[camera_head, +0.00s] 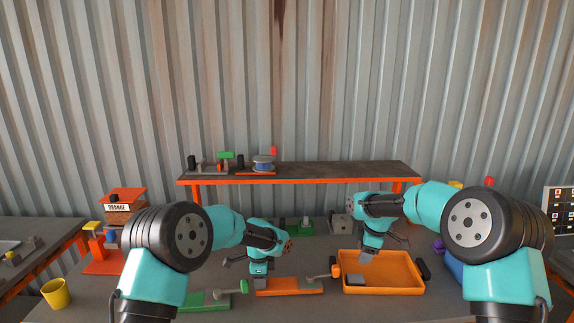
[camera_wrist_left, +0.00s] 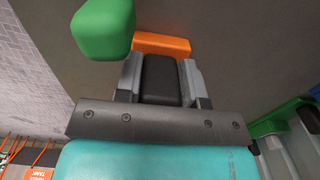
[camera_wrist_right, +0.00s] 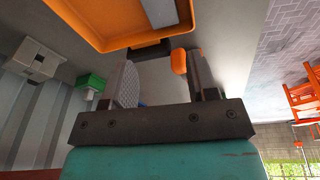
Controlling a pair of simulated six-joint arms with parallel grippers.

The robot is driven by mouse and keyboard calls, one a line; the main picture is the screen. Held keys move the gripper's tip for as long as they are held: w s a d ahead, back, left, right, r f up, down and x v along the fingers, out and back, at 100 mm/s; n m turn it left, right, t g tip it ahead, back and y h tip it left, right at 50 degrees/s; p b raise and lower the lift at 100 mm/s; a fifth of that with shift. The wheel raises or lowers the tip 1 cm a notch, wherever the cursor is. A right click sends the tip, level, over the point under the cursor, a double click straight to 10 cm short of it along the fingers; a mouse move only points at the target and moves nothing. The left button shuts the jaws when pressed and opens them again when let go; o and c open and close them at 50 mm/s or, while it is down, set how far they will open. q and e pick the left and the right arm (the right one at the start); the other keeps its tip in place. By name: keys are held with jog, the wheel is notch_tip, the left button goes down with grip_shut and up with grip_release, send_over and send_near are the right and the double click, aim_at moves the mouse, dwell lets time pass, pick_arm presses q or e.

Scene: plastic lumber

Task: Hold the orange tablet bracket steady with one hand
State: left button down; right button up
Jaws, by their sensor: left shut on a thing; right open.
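The orange tablet bracket (camera_head: 290,287) lies flat on the workbench, a long low orange piece with a grey lever and an orange knob (camera_head: 335,271) at its right. My left gripper (camera_head: 257,280) is down at its left end. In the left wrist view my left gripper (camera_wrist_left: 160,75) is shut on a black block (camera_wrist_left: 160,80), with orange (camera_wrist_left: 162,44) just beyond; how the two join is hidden. My right gripper (camera_head: 368,256) is open and empty above the orange tray's back edge. It also shows in the right wrist view (camera_wrist_right: 163,75).
The orange tray (camera_head: 385,287) holds a grey block (camera_head: 355,280) and has dark handles. A green piece (camera_head: 205,300) with a green knob (camera_head: 244,287) lies close left of the bracket. A yellow cup (camera_head: 56,294) stands far left. A raised shelf (camera_head: 300,174) spans the back.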

aim_at(338, 266)
jog(key=a+r+n+g+h, duration=0.1)
jog(key=a+r+n+h, duration=0.1)
jog(key=a, duration=0.6)
notch_tip(338, 266, up, 2)
jog(key=shift+w+r+n, duration=0.2)
jog(key=shift+r+n, duration=0.05)
jog(key=shift+n, duration=0.65)
jog(key=shift+f, duration=0.1)
jog(key=shift+f, duration=5.9)
jog(key=shift+c, duration=0.2)
grip_shut()
